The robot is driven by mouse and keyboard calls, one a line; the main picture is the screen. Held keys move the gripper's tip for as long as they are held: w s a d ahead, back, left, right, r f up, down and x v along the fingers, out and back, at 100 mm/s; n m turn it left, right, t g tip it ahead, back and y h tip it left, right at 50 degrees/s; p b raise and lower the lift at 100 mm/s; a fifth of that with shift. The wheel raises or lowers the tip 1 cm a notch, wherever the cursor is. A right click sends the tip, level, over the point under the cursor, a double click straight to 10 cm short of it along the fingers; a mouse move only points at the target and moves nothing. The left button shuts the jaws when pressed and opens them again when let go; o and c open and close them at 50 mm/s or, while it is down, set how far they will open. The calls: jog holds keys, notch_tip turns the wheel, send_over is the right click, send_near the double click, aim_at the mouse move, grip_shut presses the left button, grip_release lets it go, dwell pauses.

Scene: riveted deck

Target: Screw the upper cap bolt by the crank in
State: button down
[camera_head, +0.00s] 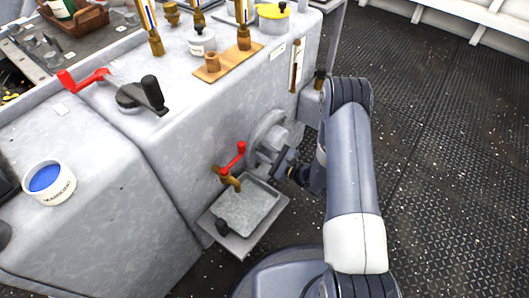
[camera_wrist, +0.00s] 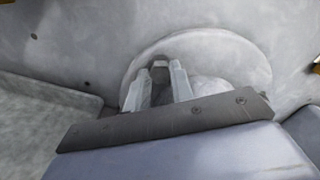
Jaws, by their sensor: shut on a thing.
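The round grey cover (camera_head: 268,135) sits on the side wall of the pale grey housing; it also shows in the wrist view (camera_wrist: 225,60). I cannot make out the crank clearly, nor how deep the bolt sits.
A brass tap (camera_head: 230,181) with a red lever (camera_head: 235,157) is left of the cover, above a grey drip tray (camera_head: 247,208). The dark deck (camera_head: 445,150) at right is open.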

jog(key=m, duration=0.5)
jog(key=shift+d+f+m, duration=0.1)
jog(key=shift+m, duration=0.3)
dwell(0.4)
jog(key=c, duration=1.2)
grip_release()
jog(key=shift+n, duration=0.3)
